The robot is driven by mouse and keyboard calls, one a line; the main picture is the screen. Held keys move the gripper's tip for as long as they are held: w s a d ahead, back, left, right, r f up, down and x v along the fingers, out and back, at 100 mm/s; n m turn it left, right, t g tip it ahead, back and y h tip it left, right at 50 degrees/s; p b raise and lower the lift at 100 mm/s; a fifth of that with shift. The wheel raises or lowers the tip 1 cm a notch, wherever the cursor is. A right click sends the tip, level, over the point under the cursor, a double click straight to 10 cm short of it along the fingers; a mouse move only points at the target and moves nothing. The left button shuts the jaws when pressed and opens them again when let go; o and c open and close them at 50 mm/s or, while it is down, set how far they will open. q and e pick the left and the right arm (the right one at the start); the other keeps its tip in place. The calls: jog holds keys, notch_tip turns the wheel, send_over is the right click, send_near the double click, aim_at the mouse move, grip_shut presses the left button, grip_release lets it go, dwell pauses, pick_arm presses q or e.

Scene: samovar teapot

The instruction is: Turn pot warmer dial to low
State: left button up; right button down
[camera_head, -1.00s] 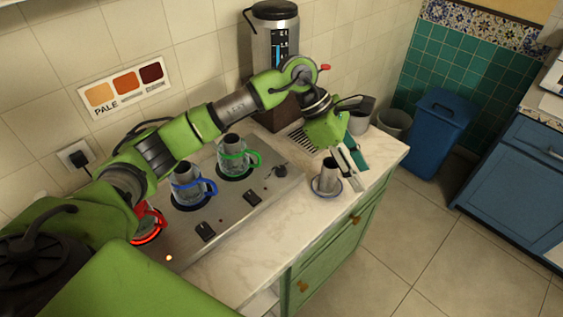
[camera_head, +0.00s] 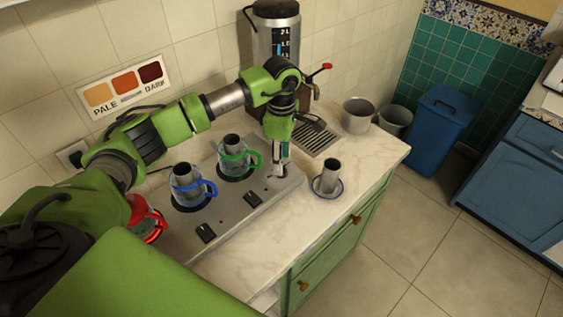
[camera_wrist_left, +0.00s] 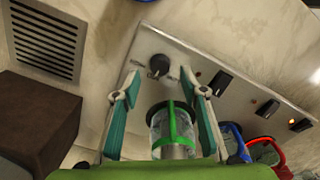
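The pot warmer (camera_head: 222,213) is a grey metal panel on the counter. Its round black dial (camera_wrist_left: 159,66) shows in the left wrist view, with small marks around it; in the head view the gripper covers it. My left gripper (camera_head: 279,168) points down at the dial's end of the panel. In the left wrist view the left gripper (camera_wrist_left: 163,94) is open and empty, and the dial lies ahead, between the lines of its fingertips. I cannot tell the dial's setting. The green-handled glass pot (camera_head: 234,160) stands beside the gripper. My right gripper is not in view.
A blue-handled pot (camera_head: 187,190) and a red-handled pot (camera_head: 146,218) stand on the warmer. Black switches (camera_head: 253,199) line its front edge. A metal cup on a saucer (camera_head: 328,186) stands to the right, near a drain grate (camera_head: 316,137). The front counter is clear.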

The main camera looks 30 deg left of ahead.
pick_arm(q)
jog(key=shift+f+p, duration=0.3)
jog(key=shift+f, duration=1.5)
jog(key=c, duration=1.1)
